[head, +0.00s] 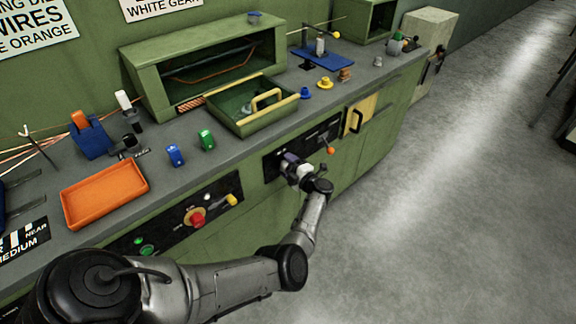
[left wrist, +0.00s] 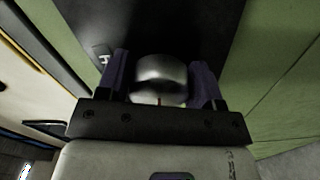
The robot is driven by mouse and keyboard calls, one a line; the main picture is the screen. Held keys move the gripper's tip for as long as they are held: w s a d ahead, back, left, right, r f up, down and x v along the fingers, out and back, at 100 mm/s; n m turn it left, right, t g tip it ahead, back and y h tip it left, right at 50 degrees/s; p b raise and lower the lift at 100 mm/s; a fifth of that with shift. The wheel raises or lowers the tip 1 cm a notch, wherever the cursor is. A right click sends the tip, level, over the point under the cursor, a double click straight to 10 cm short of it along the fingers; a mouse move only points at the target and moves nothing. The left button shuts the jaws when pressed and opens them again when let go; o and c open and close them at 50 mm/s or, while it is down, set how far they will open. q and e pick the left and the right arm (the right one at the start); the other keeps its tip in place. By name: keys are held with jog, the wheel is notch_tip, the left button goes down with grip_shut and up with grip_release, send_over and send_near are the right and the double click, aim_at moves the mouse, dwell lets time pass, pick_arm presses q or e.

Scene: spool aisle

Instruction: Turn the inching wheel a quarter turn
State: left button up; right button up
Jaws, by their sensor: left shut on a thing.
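My left gripper (head: 290,164) is at the black panel (head: 272,163) on the front of the green bench. In the left wrist view my left gripper (left wrist: 161,80) has one dark purple finger on each side of a rounded silver metal piece (left wrist: 160,72). It is shut on this piece, which I take to be the inching wheel. The piece stands out from the dark panel. In the head view the fingers and wrist hide most of it. My right gripper is not in view.
An orange-tipped lever (head: 330,150) sticks out just right of my left gripper. A yellow door with a handle (head: 356,121) is further right. A red stop button (head: 197,217) is on the lower-left panel. The floor (head: 440,200) to the right is clear.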

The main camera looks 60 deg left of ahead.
pick_arm(q)
jog(key=o, duration=0.9)
jog(key=d, duration=0.4)
jog(key=w+d+p, duration=0.1)
jog(key=d, duration=0.4)
jog(key=w+d, duration=0.1)
jog(key=d, duration=0.3)
jog(key=shift+w+d+p, duration=0.2)
jog(key=shift+d+p, duration=0.15)
